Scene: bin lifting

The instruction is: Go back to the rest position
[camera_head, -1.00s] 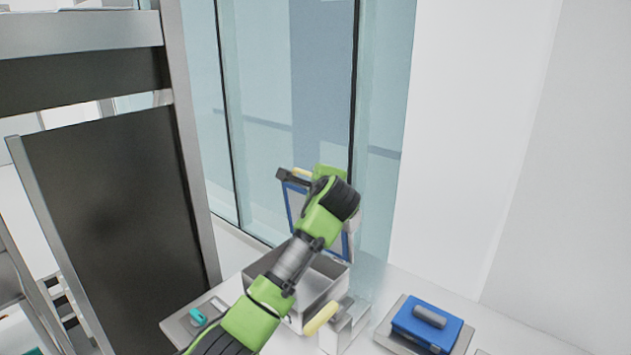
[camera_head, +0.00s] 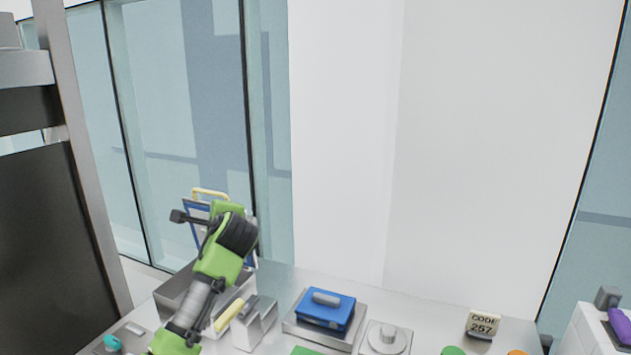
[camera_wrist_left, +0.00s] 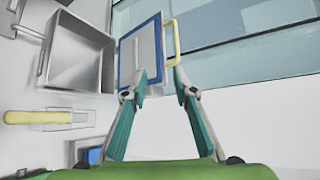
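My left arm reaches over a grey open bin (camera_head: 178,284) in the head view. My left gripper (camera_wrist_left: 161,74) shows in the left wrist view with its two teal fingers apart and nothing clearly between them. A panel with a blue border (camera_wrist_left: 126,62) and a yellow handle (camera_wrist_left: 176,40) lies just beyond the fingertips; I cannot tell if they touch it. In the head view the panel stands upright behind my wrist, its yellow handle (camera_head: 210,192) on top. The wrist view also shows the bin (camera_wrist_left: 75,55), empty. My right gripper is in no view.
A yellow-handled metal holder (camera_head: 256,325) stands right of the bin. Further right are a blue box (camera_head: 326,309) on a tray, a round-knobbed grey plate (camera_head: 386,338) and a "CODE 257" sign (camera_head: 482,324). A dark cabinet (camera_head: 45,250) is at left, glass behind.

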